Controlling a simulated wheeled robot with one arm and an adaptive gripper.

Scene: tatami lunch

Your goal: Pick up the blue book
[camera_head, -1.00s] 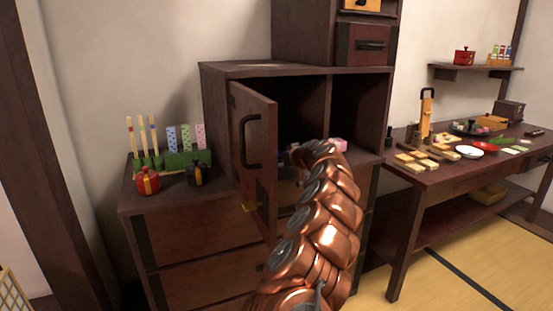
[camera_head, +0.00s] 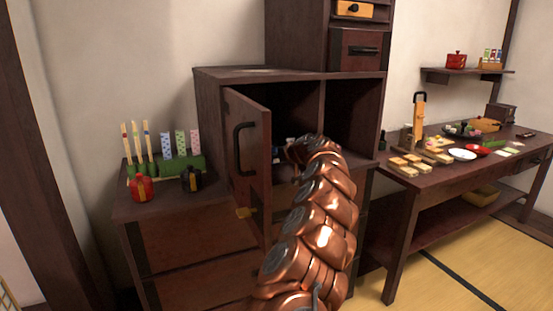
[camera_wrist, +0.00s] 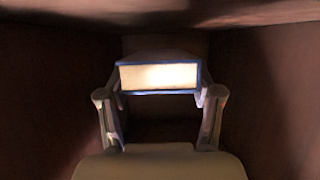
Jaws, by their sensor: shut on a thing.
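The blue book (camera_wrist: 160,92) shows in the wrist view as a pale block of pages framed by a thin blue cover, its page edge facing me. My gripper (camera_wrist: 160,100) has one finger at each side of the book and is shut on it. Dark brown cabinet walls surround the book and gripper. In the head view my copper arm reaches into the open left compartment of the cabinet (camera_head: 250,74), and its end hides most of what is inside. The book cannot be made out there.
The cabinet door (camera_head: 247,165) stands open just left of my arm. A divider and an open right compartment lie to the right. A red pot (camera_head: 140,187), a dark pot (camera_head: 191,179) and a green holder (camera_head: 180,166) stand left. A table (camera_head: 420,183) with food stands right.

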